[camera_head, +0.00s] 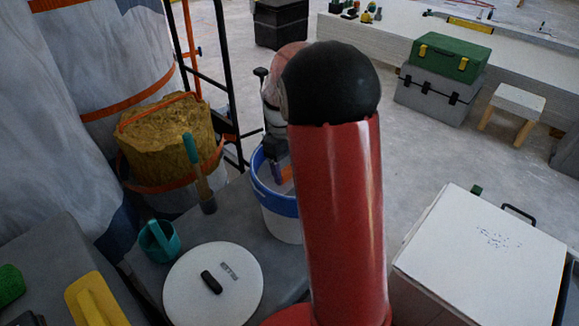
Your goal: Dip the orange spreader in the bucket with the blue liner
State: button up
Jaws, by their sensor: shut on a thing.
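The bucket with the blue liner (277,203) stands at the centre, partly hidden behind my red arm link. Its white lower wall shows below the blue band. My gripper (276,155) points down at the bucket's mouth, and its fingers are small and partly covered by my arm. It is shut on the orange spreader (287,173), of which only a small orange patch shows inside the rim. The spreader's lower end is hidden, so I cannot tell whether it touches the bucket's contents.
A white round lid (190,285) and teal cup (159,240) lie nearer. A white-topped box (480,265) stands at right; open floor lies behind it.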

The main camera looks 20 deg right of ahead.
notch_tip(320, 180, up, 5)
jog(key=p, duration=0.3)
notch_tip(320, 180, up, 5)
jog(key=shift+f+p, duration=0.2)
jog(key=shift+p, duration=0.15)
dwell(0.4)
